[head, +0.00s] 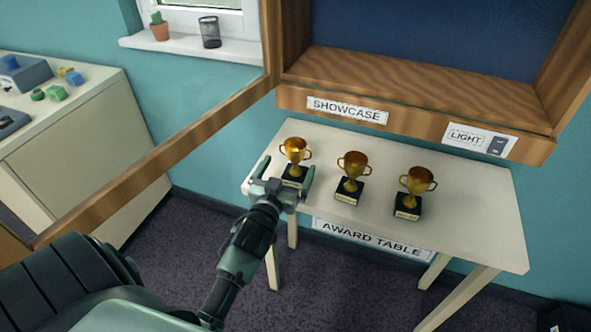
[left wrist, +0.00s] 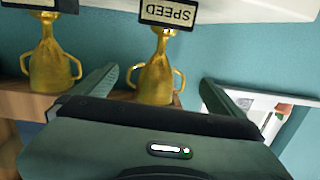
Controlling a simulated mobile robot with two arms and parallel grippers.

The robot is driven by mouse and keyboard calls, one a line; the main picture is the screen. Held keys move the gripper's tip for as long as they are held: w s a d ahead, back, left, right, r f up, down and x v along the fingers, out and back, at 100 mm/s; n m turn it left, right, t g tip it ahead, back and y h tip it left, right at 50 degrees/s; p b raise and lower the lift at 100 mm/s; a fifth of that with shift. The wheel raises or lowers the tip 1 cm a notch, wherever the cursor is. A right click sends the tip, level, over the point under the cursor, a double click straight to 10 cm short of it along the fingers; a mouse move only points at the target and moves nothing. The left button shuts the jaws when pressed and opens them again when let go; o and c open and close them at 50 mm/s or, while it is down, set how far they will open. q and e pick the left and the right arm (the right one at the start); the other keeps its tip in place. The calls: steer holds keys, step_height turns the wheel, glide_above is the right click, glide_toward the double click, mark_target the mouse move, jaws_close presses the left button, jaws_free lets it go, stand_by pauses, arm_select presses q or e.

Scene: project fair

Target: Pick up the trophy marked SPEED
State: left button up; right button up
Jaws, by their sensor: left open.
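The trophy marked SPEED is a gold two-handled cup on a black base, leftmost of three on the award table in the head view (head: 294,151). In the left wrist view the trophy (left wrist: 155,78) appears upside down, its SPEED plate readable at the top. My left gripper (head: 289,178) is open at this trophy's near side, fingers spread to either side of it. In the left wrist view the open gripper (left wrist: 152,88) has the cup showing between its fingers; contact is not visible. My right gripper is not in view.
A middle trophy (head: 353,168) and a right trophy (head: 416,184) stand beside it on the white award table (head: 470,220). The wooden showcase (head: 400,85) is above and behind, with its open door frame (head: 160,155) crossing the left. The table's right end is clear.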

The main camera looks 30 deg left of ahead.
mark_target(298, 144)
arm_select(q)
steer(key=shift+w+a+r, duration=0.2)
steer(key=shift+w+r, duration=0.1)
steer(key=shift+r, duration=0.1)
steer(key=shift+w+a+r+t, duration=0.1)
steer(key=shift+w+r+t, duration=0.1)
steer(key=shift+w+t, duration=0.15)
steer(key=x, duration=0.3)
steer(key=p+x, duration=0.1)
steer(key=x, duration=0.2)
steer(key=shift+w+r, duration=0.1)
steer(key=shift+w, duration=0.4)
steer(key=c, duration=1.7)
steer(key=shift+c, duration=1.4)
steer(key=shift+r, duration=0.1)
